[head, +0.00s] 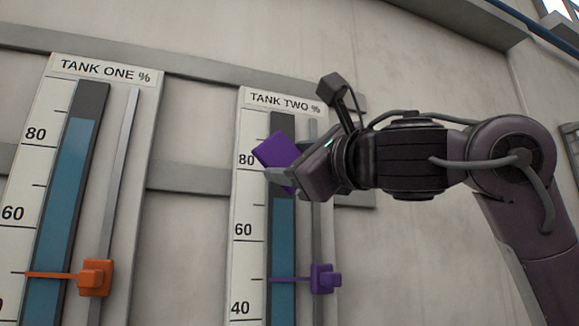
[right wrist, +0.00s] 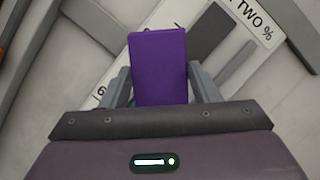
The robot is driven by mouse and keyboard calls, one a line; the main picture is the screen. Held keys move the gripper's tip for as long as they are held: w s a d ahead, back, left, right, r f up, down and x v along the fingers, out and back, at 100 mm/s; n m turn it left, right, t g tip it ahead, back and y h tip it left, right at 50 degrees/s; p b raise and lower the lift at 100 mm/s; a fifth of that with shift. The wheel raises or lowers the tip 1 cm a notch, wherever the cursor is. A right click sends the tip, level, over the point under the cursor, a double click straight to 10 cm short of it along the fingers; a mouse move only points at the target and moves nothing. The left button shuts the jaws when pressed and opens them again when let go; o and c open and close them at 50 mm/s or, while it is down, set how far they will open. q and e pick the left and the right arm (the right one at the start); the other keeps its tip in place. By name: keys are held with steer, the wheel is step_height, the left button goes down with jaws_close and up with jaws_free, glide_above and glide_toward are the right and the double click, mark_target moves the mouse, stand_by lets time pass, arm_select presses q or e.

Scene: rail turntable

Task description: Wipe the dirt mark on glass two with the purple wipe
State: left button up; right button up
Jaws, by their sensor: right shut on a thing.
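My right gripper (head: 283,174) is shut on the purple wipe (head: 272,150), a flat purple block, in front of the upper part of the tank two gauge. In the right wrist view the wipe (right wrist: 158,65) stands up between the two grey fingers. Glass two (head: 283,220) is a tall dark tube with blue liquid in it, beside a printed scale. The wipe and gripper cover part of it near the 80 mark. I cannot tell whether the wipe touches the glass. No dirt mark shows on the visible part of glass two. My left gripper is not in view.
The tank one gauge (head: 72,170) stands to the left, with an orange pointer slider (head: 95,277). A purple pointer slider (head: 322,279) sits on the tank two rail below my gripper. Grey horizontal rails (head: 190,178) cross the pale wall behind.

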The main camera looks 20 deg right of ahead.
mark_target(283, 154)
steer(key=shift+w, duration=0.1)
steer(key=shift+s+d, duration=0.1)
steer(key=shift+s, duration=1.55)
steer(key=shift+w, duration=0.2)
steer(key=shift+s, duration=0.1)
